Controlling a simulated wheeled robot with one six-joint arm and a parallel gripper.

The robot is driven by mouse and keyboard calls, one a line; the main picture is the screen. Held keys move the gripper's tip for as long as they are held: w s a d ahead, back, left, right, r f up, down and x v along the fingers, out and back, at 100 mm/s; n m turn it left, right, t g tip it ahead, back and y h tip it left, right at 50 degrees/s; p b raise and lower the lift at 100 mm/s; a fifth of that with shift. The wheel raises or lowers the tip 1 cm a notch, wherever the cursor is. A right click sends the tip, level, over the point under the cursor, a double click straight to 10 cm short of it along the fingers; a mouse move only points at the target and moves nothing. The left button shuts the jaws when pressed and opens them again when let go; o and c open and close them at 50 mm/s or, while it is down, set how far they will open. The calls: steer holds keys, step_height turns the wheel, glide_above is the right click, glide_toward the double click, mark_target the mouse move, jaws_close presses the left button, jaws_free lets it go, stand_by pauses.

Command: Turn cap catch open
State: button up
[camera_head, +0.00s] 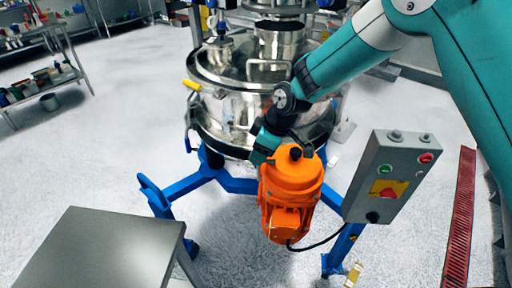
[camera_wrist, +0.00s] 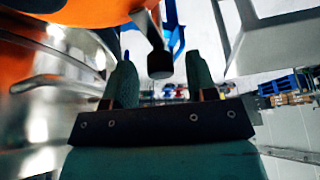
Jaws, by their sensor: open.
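My gripper (camera_head: 265,148) is at the front of the round steel sifter (camera_head: 223,108), just above and left of the orange motor (camera_head: 290,190). In the wrist view its two teal fingers (camera_wrist: 159,70) are apart. A metal lever with a black end (camera_wrist: 159,62) shows between the fingertips, and I see no finger closed on it. This may be the cap catch; I cannot tell for sure. The orange motor fills the upper left of the wrist view (camera_wrist: 70,10). My gripper and arm hide part of the sifter's front rim in the head view.
A grey control box (camera_head: 390,178) with buttons stands right of the motor. Blue legs (camera_head: 190,183) support the sifter. A grey table (camera_head: 100,250) is at the lower left, and a loaded shelf (camera_head: 45,75) at the far left. The floor between them is clear.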

steer(key=c, duration=0.9)
steer(key=shift+a, duration=0.3)
steer(key=shift+d, duration=0.15)
